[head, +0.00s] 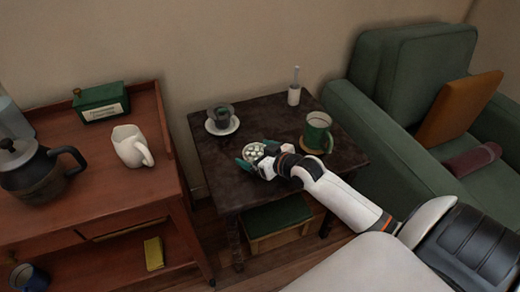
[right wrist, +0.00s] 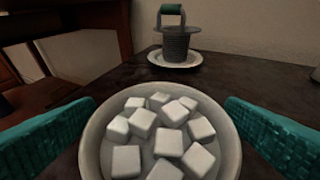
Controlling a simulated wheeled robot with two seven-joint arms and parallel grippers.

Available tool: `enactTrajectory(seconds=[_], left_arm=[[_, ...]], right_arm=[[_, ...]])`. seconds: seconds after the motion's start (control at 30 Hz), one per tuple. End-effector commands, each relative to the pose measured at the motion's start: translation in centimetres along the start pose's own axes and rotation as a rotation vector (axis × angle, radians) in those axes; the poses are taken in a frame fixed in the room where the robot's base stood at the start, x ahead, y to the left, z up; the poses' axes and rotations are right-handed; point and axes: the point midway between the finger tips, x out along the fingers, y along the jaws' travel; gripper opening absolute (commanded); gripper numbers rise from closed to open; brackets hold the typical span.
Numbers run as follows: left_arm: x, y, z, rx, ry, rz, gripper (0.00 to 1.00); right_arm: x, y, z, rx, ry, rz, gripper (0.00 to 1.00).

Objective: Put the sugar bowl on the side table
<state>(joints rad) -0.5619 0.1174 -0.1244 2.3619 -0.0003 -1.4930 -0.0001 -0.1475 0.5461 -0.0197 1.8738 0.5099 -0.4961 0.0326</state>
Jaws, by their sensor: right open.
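The sugar bowl (head: 254,150), white and filled with white cubes, is over the front left part of the dark side table (head: 218,180) and looks upright. Its base is hidden, so its contact with the tabletop does not show. My right gripper (head: 257,154) is open around it, with one teal finger on each side. In the right wrist view the bowl (right wrist: 160,140) sits between the two fingers; I cannot tell whether they touch its rim. My left gripper is not in view.
A reddish cart (head: 100,203) with a pitcher and kettle stands left; a green armchair (head: 400,140) stands right.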

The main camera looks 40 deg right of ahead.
Motion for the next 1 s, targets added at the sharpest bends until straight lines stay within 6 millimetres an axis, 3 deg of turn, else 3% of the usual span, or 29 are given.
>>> enactTrajectory(seconds=[0.1, 0.6, 0.8, 1.0], left_arm=[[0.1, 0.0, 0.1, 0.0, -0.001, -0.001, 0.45], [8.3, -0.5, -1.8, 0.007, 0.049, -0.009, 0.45], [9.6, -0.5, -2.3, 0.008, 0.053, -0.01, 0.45], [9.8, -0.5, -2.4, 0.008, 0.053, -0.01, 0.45]], right_arm=[[-0.8, -0.1, 0.2, 0.0, 0.002, -0.001, 0.93], [-10.3, 0.0, 0.3, 0.0, 0.003, 0.0, 0.93], [-11.9, 0.0, 0.3, 0.001, 0.0, 0.0, 0.93], [-12.1, 0.0, 0.3, 0.001, -0.001, 0.0, 0.93]])
